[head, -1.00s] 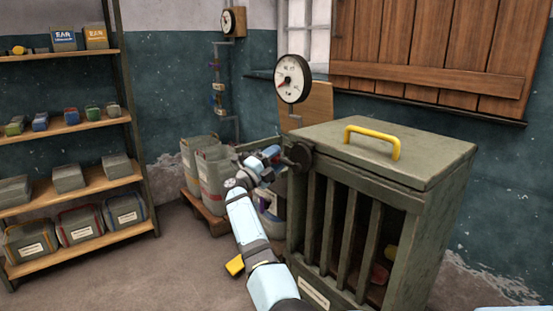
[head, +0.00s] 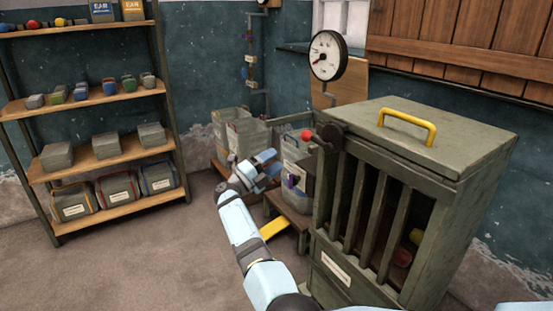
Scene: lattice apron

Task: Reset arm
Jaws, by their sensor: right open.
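My right gripper (head: 272,168) is open, at the end of the pale blue arm that rises from the bottom middle of the head view. It appears empty, in front of the grey bins and left of the slatted cabinet. A dark crank (head: 328,137) with a red knob (head: 306,135) sits at the cabinet's upper left corner. The gripper is below and left of the knob, with a visible gap between them. My left gripper is not in view.
The green slatted cabinet (head: 460,150) with a yellow top handle (head: 407,122) stands close on the right. Grey bins (head: 247,134) stand behind the gripper. A stocked shelf unit (head: 165,120) is at left. The floor (head: 160,260) between is clear.

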